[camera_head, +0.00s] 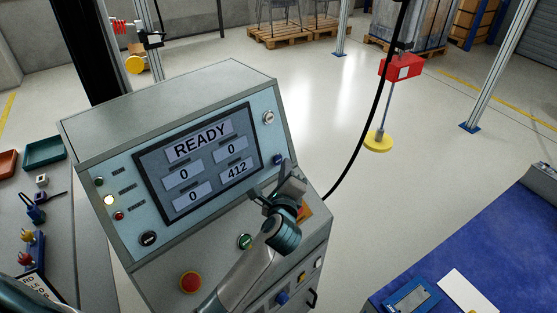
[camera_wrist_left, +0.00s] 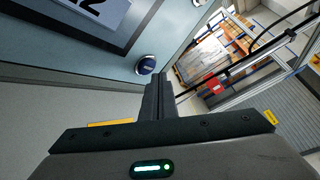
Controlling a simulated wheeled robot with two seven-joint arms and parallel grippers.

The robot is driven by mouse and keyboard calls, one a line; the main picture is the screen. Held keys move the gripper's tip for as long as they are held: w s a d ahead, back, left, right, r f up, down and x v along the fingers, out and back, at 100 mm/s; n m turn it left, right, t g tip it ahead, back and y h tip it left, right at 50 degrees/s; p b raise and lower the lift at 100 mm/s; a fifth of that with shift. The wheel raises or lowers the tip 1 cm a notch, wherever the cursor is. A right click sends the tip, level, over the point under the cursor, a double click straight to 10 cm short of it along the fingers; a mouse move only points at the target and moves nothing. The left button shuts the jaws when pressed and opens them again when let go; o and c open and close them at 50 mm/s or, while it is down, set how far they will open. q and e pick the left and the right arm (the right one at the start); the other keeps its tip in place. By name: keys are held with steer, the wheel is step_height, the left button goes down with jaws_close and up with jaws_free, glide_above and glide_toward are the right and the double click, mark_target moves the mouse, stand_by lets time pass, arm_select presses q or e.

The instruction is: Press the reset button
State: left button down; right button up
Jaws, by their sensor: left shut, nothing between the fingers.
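The control console (camera_head: 165,112) has a sloped panel with a screen (camera_head: 199,165) reading READY, zeros and 412. A small blue button (camera_head: 278,159) sits at the screen's lower right; no legible label marks it as the reset button. It also shows in the left wrist view (camera_wrist_left: 146,65), just beyond and slightly left of my fingertips. My left gripper (camera_head: 285,172) is shut and empty, in front of the panel's right edge and close below the blue button. I cannot tell whether it touches. The gripper also shows in the wrist view (camera_wrist_left: 160,82).
A blue-topped table (camera_head: 450,240) stands at the right. A red box with a yellow disc (camera_head: 378,141) hangs behind. Open floor lies between.

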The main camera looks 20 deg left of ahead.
arm_select(q)
steer(key=d, duration=0.1)
steer(key=s+d+r+p, duration=0.1)
steer(key=d, duration=0.1)
steer(key=s+d+p, duration=0.1)
steer(key=shift+s+d+r, duration=0.1)
steer(key=shift+d+r, duration=0.05)
steer(key=shift+d, duration=0.05)
stand_by(0.5)
stand_by(0.7)
